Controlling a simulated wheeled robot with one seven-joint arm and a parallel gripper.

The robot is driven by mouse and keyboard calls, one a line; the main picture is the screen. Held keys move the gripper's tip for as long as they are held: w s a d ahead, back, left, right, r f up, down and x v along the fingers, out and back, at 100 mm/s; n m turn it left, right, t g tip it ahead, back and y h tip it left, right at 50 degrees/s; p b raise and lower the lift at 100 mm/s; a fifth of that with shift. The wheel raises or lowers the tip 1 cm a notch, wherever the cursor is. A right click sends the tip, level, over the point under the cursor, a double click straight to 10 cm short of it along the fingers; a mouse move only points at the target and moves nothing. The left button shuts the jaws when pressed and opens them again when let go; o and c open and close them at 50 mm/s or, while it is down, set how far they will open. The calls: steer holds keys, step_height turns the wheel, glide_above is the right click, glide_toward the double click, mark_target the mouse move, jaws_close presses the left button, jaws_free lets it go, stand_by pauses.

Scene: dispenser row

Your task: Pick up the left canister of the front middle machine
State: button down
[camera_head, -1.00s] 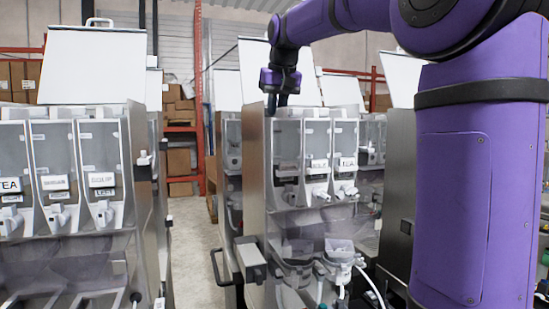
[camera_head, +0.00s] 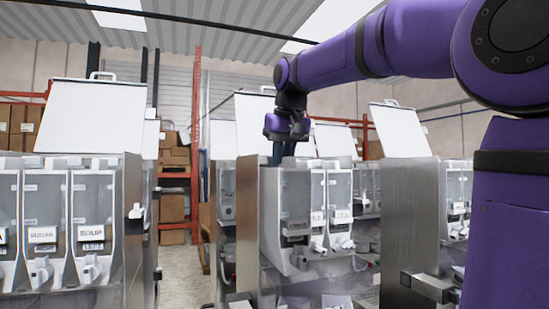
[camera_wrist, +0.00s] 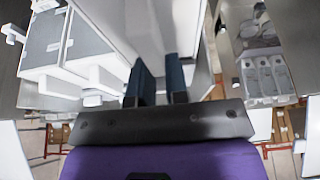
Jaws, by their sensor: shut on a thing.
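The front middle machine (camera_head: 268,225) stands right of centre in the head view, its white lid (camera_head: 255,125) raised. Its left canister (camera_head: 297,192) is a clear-fronted box with a dark band and a white spout (camera_head: 299,260). It looks upright and sits forward of the two canisters to its right. My gripper (camera_head: 284,158) points down at the top of this canister and is shut on it. The wrist view shows both dark fingers (camera_wrist: 158,80) close to a pale surface. The exact grip is hard to make out.
Another machine (camera_head: 132,230) with labelled canisters (camera_head: 92,225) stands at the left, across a narrow aisle. A metal-sided machine (camera_head: 410,215) stands close at the right. Raised lids (camera_head: 95,115) surround the row. Shelving (camera_head: 195,140) with boxes is behind.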

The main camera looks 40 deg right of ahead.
steer(key=s+a, duration=0.3)
steer(key=s, duration=0.8)
steer(key=s+a, duration=0.3)
steer(key=s, duration=0.9)
steer(key=shift+s+a, duration=0.15)
steer(key=shift+a, duration=0.2)
